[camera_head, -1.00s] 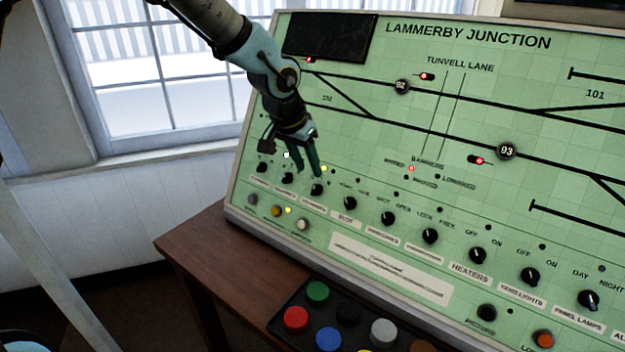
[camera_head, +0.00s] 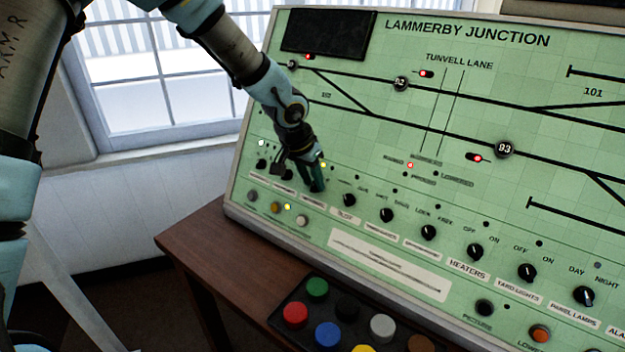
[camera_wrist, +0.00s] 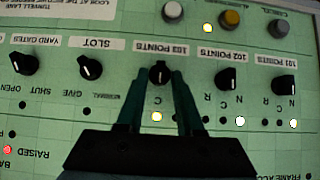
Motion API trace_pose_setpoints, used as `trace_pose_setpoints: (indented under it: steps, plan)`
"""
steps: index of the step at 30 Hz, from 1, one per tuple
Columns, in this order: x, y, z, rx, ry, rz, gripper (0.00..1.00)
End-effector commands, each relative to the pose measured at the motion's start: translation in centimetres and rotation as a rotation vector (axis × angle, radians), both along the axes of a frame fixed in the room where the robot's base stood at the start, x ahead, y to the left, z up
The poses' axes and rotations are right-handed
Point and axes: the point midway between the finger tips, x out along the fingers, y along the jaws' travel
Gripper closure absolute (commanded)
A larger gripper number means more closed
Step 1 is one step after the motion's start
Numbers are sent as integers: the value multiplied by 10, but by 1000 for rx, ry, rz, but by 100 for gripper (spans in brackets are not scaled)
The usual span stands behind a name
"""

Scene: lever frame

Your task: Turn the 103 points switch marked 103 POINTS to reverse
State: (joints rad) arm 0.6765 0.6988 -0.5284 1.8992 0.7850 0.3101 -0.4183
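The 103 points switch (camera_wrist: 159,73) is a black rotary knob beside its white "103 POINTS" label (camera_wrist: 167,50), which appears upside down in the wrist view. A faint light pointer line shows on the knob; I cannot tell its exact setting. A yellow lamp (camera_wrist: 157,117) near the knob is lit. My gripper (camera_wrist: 161,80) has its two dark green fingers apart, one on each side of the knob, with tips close to it. I cannot tell whether they touch it. In the head view my gripper (camera_head: 313,187) is at the panel's lower left and hides the knob.
The 102 points knob (camera_wrist: 226,79) sits close on one side and the slot knob (camera_wrist: 91,68) on the other. Coloured push buttons (camera_head: 252,196) run along the panel's lower edge. A black box of coloured buttons (camera_head: 262,338) stands on the wooden desk (camera_head: 205,243).

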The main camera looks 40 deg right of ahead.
Motion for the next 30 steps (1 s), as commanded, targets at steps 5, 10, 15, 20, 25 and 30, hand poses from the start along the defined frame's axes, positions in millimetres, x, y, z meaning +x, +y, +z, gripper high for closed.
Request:
trace_pose_setpoints:
  steps: [5, 10, 15, 20, 25, 30]
  plan:
    - [0, 0, 0, 0, 0, 0, 99]
    - [0, 0, 0, 1, 0, 0, 100]
    - [0, 0, -1, 2, -5, -3, 100]
    - [-1, 0, -3, 9, -36, -21, 100]
    - [-3, -1, -7, 24, -105, -58, 100]
    - [-6, -2, -11, 47, -208, -115, 100]
